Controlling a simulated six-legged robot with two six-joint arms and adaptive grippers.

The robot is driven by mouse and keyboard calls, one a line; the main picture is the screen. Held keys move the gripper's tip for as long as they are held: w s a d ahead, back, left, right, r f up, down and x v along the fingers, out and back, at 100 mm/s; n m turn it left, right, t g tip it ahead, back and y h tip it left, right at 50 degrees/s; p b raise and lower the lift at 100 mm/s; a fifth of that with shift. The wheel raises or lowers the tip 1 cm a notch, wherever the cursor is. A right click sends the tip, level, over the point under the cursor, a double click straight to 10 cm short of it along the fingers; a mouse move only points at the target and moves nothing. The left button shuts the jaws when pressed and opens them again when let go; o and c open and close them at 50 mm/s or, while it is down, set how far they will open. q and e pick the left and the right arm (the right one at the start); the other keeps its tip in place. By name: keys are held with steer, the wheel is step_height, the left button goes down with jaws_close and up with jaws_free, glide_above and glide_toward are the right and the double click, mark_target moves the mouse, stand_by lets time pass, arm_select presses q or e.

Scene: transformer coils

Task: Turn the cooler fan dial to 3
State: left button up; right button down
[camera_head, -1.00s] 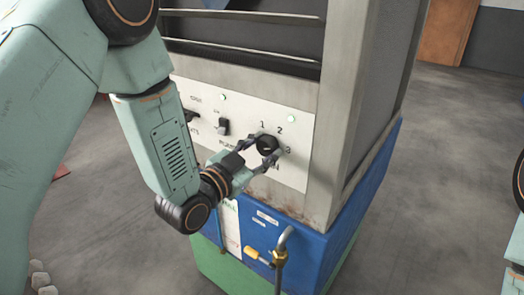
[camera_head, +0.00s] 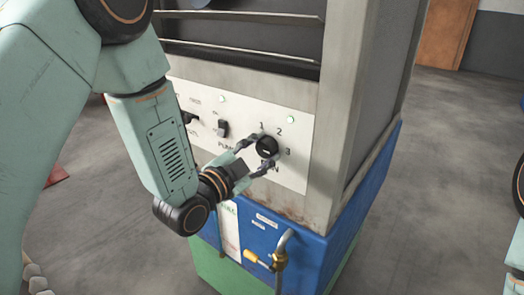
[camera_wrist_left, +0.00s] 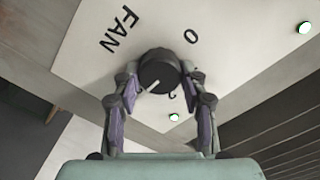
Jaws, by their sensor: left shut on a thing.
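The fan dial (camera_head: 267,146) is a round black knob on the pale control panel (camera_head: 296,170), with 1, 2 and 3 printed around it. My left gripper (camera_head: 254,157) is shut on the dial, one finger at its left and one below it. In the left wrist view the dial (camera_wrist_left: 158,70) sits between the fingertips of my left gripper (camera_wrist_left: 158,78). Its white pointer line points to the lower left there, away from the printed 0 and FAN. The 3 does not show in that view. My right gripper is not in view.
A black switch (camera_head: 222,128) and another knob (camera_head: 188,118) sit left of the dial. Green lamps (camera_head: 290,119) are above. Open floor lies right.

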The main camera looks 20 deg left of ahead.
arm_select(q)
steer(key=shift+s+f, duration=0.1)
steer(key=shift+f, duration=0.15)
steer(key=o, duration=1.1)
steer(key=shift+a+r, duration=0.1)
steer(key=shift+o, duration=0.2)
steer(key=shift+r, duration=0.1)
steer(key=v, duration=0.7)
steer(key=shift+s, duration=0.15)
